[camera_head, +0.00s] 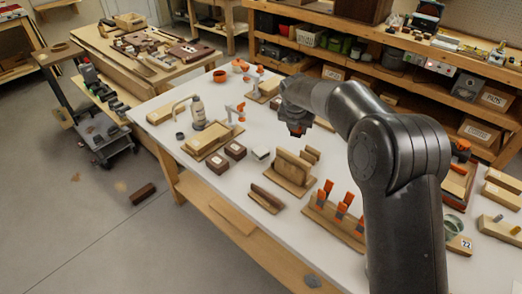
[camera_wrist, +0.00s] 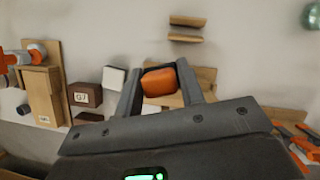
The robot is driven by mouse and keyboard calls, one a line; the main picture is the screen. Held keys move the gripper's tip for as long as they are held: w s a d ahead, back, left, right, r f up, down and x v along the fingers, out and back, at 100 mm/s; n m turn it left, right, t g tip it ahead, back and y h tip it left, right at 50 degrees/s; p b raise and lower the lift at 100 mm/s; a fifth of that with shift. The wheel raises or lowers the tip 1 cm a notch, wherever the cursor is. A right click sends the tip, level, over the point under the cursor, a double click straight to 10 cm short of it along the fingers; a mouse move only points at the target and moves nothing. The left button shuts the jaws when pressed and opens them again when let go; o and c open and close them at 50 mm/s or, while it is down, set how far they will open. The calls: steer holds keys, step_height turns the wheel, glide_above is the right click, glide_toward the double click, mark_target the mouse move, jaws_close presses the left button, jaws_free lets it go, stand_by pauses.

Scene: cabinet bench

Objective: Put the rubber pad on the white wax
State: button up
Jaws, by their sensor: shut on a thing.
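My gripper (camera_wrist: 160,74) is shut on an orange block with a dark far side (camera_wrist: 158,84). This may be the rubber pad; no label shows. In the head view my gripper (camera_head: 297,126) hangs above the white bench, with orange showing beneath it.

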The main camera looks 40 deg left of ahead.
steer(key=shift+s+a, duration=0.2)
steer(key=shift+a, duration=0.3)
glide_above(262, 147)
steer(key=s, duration=0.1)
steer(key=shift+n, duration=0.3)
steer(key=f, duration=0.7)
steer(key=shift+s+d, duration=0.15)
steer(key=shift+d, duration=0.15)
steer(key=shift+f, duration=1.95)
steer(key=o, duration=1)
steer(key=shift+f, duration=0.1)
steer(key=v, duration=1.2)
steer(key=shift+d, duration=0.2)
